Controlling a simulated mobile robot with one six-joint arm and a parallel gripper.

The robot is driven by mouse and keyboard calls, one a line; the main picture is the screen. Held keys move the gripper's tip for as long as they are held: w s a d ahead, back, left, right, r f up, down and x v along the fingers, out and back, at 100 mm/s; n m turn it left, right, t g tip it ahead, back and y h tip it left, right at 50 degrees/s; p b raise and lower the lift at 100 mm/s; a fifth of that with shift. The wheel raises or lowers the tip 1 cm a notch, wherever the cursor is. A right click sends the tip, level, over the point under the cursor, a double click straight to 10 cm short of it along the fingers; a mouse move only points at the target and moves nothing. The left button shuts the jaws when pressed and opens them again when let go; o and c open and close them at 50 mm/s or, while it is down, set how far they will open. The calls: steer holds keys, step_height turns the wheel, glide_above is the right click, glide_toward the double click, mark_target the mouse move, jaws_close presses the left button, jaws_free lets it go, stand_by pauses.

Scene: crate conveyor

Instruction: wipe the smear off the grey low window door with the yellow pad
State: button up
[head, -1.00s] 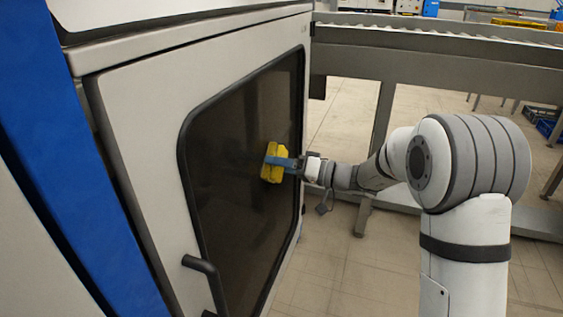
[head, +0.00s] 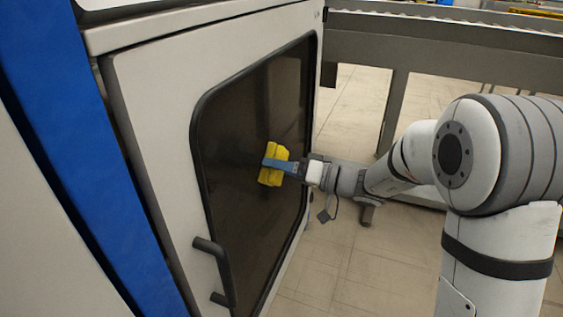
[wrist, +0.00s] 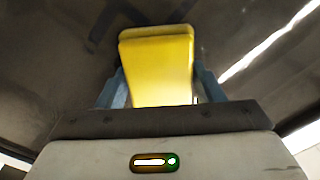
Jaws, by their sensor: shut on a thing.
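The grey low window door (head: 160,120) stands shut at the left of the head view, with a dark window pane (head: 235,135) in a black rim. My gripper (head: 277,164) is shut on the yellow pad (head: 272,176) and holds it at the middle of the pane. The pad appears to touch the glass, but I cannot be certain of contact. In the wrist view the yellow pad (wrist: 158,65) sits between the blue fingers, with the dark pane behind it. I cannot clearly make out the smear; faint dark marks (wrist: 105,22) show on the pane beyond the pad.
A black handle (head: 213,262) sticks out at the door's lower left. A blue upright (head: 75,140) stands left of the door. A grey conveyor frame (head: 440,60) runs across the back right. Tiled floor (head: 330,265) lies open below my arm.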

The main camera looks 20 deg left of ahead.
steer(key=shift+d, duration=0.1)
steer(key=shift+s+d, duration=0.15)
steer(key=shift+d, duration=1.3)
steer(key=shift+s+d, duration=0.1)
steer(key=shift+d, duration=1.35)
steer(key=shift+s+d, duration=0.1)
steer(key=shift+d, duration=1.4)
